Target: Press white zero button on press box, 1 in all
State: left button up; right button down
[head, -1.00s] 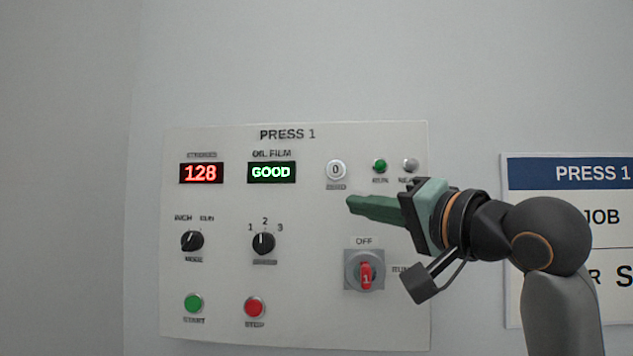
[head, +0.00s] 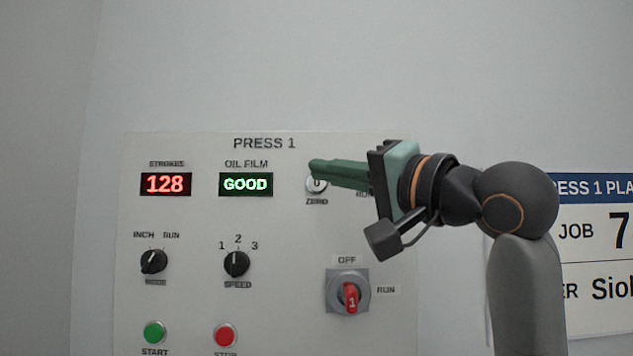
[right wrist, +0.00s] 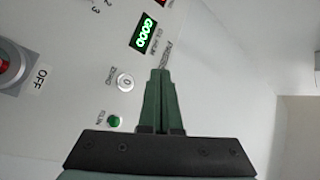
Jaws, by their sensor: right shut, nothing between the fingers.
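The press box (head: 290,240) is a pale panel headed PRESS 1 on the wall. Its white zero button (head: 317,187) is partly hidden behind my right gripper's fingers in the head view. My right gripper (head: 316,166) is shut and empty, its green fingertips in front of the button's upper edge. In the right wrist view the white zero button (right wrist: 125,82) shows whole, to the left of the shut fingers (right wrist: 161,74). I cannot tell whether the fingertips touch the panel. The strokes display (head: 166,184) reads 128. My left gripper is not in view.
The oil film display (head: 246,184) reads GOOD. A red rotary switch (head: 349,296) sits below my right gripper. Two black knobs, a green START button (head: 155,333) and a red button (head: 225,335) are at left. A job sign (head: 600,255) hangs at right.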

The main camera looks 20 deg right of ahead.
aim_at(317, 182)
jog(key=w+d+p, duration=0.2)
jog(key=w+p, duration=0.1)
jog(key=w, duration=0.5)
jog(key=shift+d, duration=0.15)
jog(key=shift+w+p, duration=0.1)
jog(key=shift+p, duration=0.2)
dwell(1.6)
jog(key=shift+w+d, duration=0.15)
jog(key=shift+w, duration=0.15)
jog(key=shift+w+d+p, duration=0.1)
jog(key=shift+w+p, duration=0.25)
jog(key=shift+p, duration=0.25)
dwell(0.3)
jog(key=shift+s, duration=0.1)
dwell(0.4)
jog(key=shift+s+a+b, duration=0.25)
jog(key=shift+s+b, duration=0.1)
jog(key=shift+s, duration=0.3)
